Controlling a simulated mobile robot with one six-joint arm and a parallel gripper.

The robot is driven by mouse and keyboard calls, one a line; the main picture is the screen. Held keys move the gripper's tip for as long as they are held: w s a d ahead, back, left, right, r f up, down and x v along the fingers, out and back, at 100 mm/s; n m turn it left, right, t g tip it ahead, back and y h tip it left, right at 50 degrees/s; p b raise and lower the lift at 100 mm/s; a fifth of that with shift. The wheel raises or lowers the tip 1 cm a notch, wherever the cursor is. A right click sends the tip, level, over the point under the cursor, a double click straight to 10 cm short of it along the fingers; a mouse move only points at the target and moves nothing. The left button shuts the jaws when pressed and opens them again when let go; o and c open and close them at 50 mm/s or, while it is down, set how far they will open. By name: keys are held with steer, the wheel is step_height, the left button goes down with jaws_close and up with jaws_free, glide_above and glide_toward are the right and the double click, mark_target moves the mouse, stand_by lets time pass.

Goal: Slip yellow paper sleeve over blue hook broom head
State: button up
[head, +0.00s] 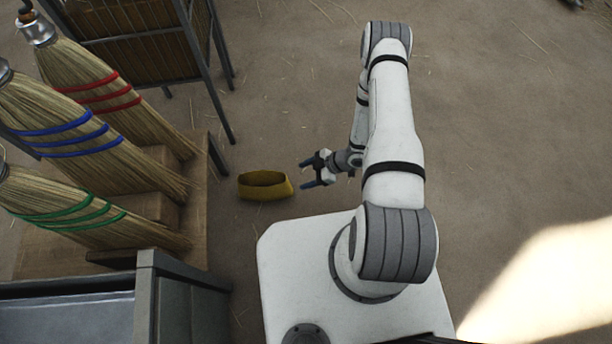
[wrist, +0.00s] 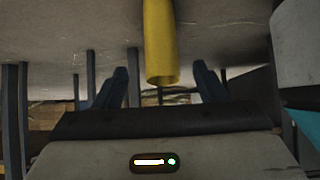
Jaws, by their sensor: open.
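The yellow paper sleeve (head: 265,187) is an open-ended band left of my gripper (head: 308,174). In the head view a small gap shows between the sleeve and my fingertips. My gripper is open and empty, its two dark fingers pointing left. In the wrist view the sleeve (wrist: 160,45) shows between and beyond the fingers, with its open end visible. I cannot tell what supports the sleeve. The broom with blue bindings (head: 85,130) is at the left, tilted, its bristles toward lower right and no sleeve around them. Its hook is not clearly visible.
Brooms with red bindings (head: 110,90) and green bindings (head: 70,212) flank the blue one. Wooden blocks (head: 155,208) lie beneath the bristles. A metal-framed rack (head: 150,45) stands behind, and a grey metal bin (head: 70,312) is at lower left. Floor right of my arm is clear.

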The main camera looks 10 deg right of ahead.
mark_target(287, 179)
steer(key=b+x, duration=0.5)
steer(key=x, duration=0.6)
steer(key=shift+a+f, duration=0.2)
steer(key=shift+f, duration=0.05)
steer(key=shift+c, duration=0.4)
steer(key=c, duration=0.7)
steer(key=shift+r+p, duration=0.95)
steer(key=shift+r, duration=0.65)
